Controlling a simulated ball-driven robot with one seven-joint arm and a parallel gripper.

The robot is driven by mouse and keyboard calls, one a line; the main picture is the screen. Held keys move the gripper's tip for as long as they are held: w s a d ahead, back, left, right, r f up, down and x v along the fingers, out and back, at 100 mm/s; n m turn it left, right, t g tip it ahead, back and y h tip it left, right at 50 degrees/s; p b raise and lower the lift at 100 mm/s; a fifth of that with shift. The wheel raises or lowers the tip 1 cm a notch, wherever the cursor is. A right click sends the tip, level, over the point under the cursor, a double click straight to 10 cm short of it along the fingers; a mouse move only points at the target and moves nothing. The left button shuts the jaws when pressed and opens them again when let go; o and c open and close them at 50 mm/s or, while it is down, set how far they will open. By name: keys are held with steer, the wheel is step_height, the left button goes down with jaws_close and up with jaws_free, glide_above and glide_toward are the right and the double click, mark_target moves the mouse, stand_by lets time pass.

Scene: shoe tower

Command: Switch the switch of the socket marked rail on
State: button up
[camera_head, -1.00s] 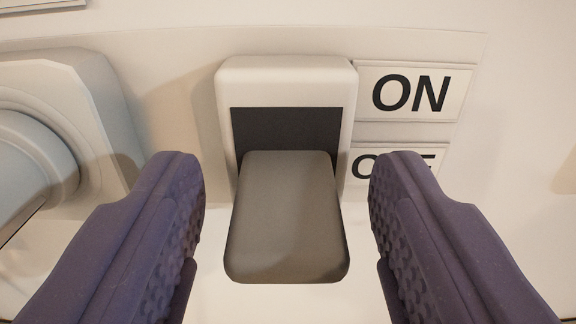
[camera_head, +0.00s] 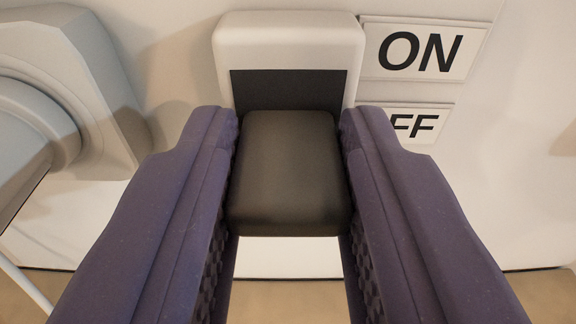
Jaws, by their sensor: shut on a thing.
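The switch lever (camera_head: 289,172) is a dark grey block that sticks out toward me from a white housing (camera_head: 289,42) with a black slot (camera_head: 289,90). The lever sits at the lower part of the slot, level with the OFF label (camera_head: 425,125); the ON label (camera_head: 420,52) is above it. My gripper (camera_head: 290,130) is shut on the lever, one purple finger against each side. The fingers hide part of the OFF label. No rail marking shows in the view.
A grey rounded fitting with a plug-like part (camera_head: 40,140) stands on the wall to the left of the switch. The wall (camera_head: 515,180) to the right is clear. A tan floor strip (camera_head: 545,292) shows at the bottom.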

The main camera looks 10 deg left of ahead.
steer(key=o, duration=1.1)
steer(key=shift+c, duration=0.2)
steer(key=shift+s, duration=0.1)
steer(key=f+p+v, duration=0.1)
steer(key=p+v, duration=0.1)
steer(key=v, duration=0.5)
steer(key=shift+s+r+p, duration=0.3)
steer(key=shift+r+p, duration=0.1)
steer(key=shift+r, duration=0.1)
steer(key=shift+d, duration=0.1)
